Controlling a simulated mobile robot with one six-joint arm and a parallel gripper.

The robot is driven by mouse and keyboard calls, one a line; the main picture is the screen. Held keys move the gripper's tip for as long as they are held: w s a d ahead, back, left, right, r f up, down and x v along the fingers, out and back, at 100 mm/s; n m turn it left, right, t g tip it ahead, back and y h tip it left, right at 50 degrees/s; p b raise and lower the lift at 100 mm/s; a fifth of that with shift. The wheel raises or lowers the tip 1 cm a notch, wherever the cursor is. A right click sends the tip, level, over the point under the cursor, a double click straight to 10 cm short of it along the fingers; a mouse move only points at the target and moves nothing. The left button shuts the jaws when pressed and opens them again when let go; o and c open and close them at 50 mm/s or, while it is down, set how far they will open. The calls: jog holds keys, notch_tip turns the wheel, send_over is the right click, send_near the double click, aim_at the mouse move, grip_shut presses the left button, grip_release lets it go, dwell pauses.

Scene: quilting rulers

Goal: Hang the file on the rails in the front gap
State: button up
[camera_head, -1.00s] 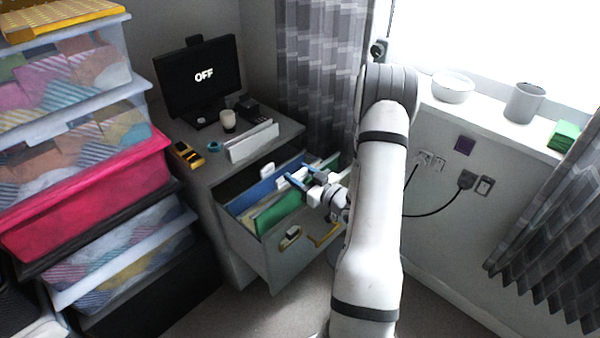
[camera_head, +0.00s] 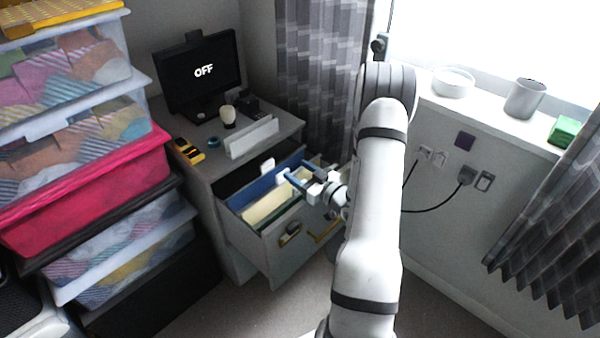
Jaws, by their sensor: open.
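The file drawer (camera_head: 278,262) stands open in the grey cabinet. Inside hang a blue file (camera_head: 262,188) at the back and a cream file (camera_head: 266,207) before it. A green file (camera_head: 281,222) shows as a thin strip near the drawer front, low in the drawer; whether it rests on the rails cannot be told. My gripper (camera_head: 296,179) is open above the right part of the drawer, its blue fingers reaching over the files. A white tab (camera_head: 281,176) shows at the fingertips. My wrist hides the drawer's right end.
A white upright holder (camera_head: 252,137), a lamp-like object (camera_head: 228,116), tape (camera_head: 214,143) and a monitor (camera_head: 203,75) stand on the cabinet. Stacked fabric bins (camera_head: 95,185) fill the left. A curtain (camera_head: 322,70) hangs behind the drawer.

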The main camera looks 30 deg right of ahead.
jog(key=o, duration=0.5)
jog(key=v, duration=0.7)
jog(key=shift+s, duration=0.4)
jog(key=shift+d, duration=0.1)
